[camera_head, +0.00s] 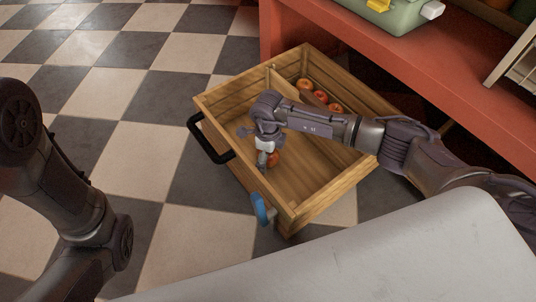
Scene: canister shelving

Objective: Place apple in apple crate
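A wooden crate (232,172) stands on the floor, open at the top, with an inner divider. My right arm reaches over it from the right, and my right gripper (267,160) points down inside its near part. A red-orange apple (274,158) shows right beside the fingers, partly hidden by them. I cannot tell whether the fingers are shut on it or only next to it. Several more apples (320,97) lie in a row in the far part of the crate. My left arm shows at the left edge, but its gripper is out of view.
A black handle (207,142) sticks out from the crate's left side, and a blue piece (262,209) is at its near corner. A red shelf (440,75) with a green container (400,12) stands behind at the right. The checkered floor on the left is clear.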

